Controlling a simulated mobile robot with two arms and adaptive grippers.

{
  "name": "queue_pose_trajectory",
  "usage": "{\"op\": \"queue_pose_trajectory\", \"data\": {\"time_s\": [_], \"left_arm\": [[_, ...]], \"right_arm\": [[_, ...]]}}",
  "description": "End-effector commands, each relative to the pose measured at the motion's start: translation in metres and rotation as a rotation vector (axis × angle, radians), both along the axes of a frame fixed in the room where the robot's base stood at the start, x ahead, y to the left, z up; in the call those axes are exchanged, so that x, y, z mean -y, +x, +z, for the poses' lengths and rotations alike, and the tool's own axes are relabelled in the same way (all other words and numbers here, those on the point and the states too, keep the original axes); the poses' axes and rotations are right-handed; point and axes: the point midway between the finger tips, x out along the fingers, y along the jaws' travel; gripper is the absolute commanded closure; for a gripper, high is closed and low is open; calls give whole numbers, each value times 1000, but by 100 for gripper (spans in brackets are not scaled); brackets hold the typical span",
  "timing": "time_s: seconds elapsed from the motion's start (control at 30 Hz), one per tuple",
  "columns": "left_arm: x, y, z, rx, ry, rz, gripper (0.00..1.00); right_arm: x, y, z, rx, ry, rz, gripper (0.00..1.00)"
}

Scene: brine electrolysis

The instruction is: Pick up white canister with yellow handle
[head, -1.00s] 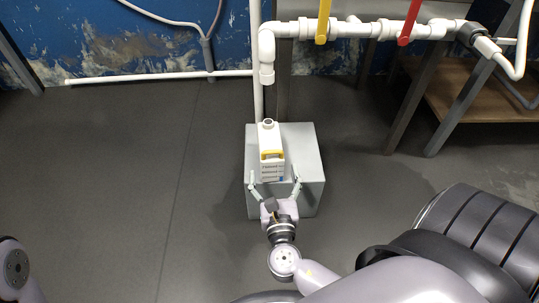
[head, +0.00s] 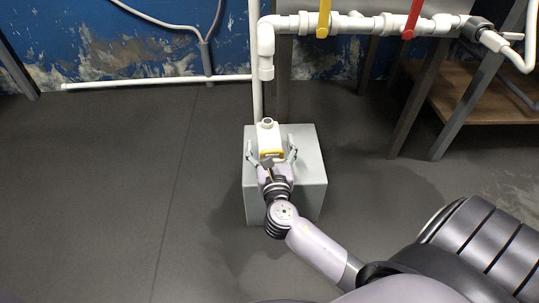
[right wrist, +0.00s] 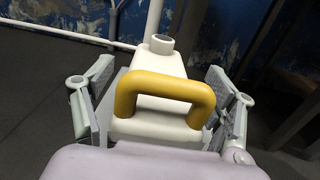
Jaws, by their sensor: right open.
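The white canister (head: 268,136) with its yellow handle (head: 272,154) stands upright on a grey block (head: 311,160) in the head view. Its lower front is hidden by my right gripper. In the right wrist view the canister (right wrist: 160,63) shows its open neck at the back and the yellow handle (right wrist: 165,85) in front. My right gripper (head: 270,147) is open, with one finger on each side of the canister. In the right wrist view a gap shows between the right finger and the canister; contact on the left cannot be told. My left gripper is not in view.
White piping with a yellow lever (head: 323,18) and a red lever (head: 412,18) runs above and behind the block. A vertical white pipe (head: 257,100) stands close behind it. A wooden shelf (head: 480,95) is at the right. The floor (head: 110,180) at the left is clear.

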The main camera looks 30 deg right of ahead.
Motion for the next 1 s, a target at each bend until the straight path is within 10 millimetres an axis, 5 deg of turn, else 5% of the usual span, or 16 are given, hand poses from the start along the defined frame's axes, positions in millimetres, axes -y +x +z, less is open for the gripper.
{"op": "queue_pose_trajectory", "data": {"time_s": [0.13, 1.0], "left_arm": [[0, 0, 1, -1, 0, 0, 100], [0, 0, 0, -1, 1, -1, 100]], "right_arm": [[0, 0, 1, 0, 0, 0, 23], [0, 0, 0, 0, 0, 0, 81]]}}
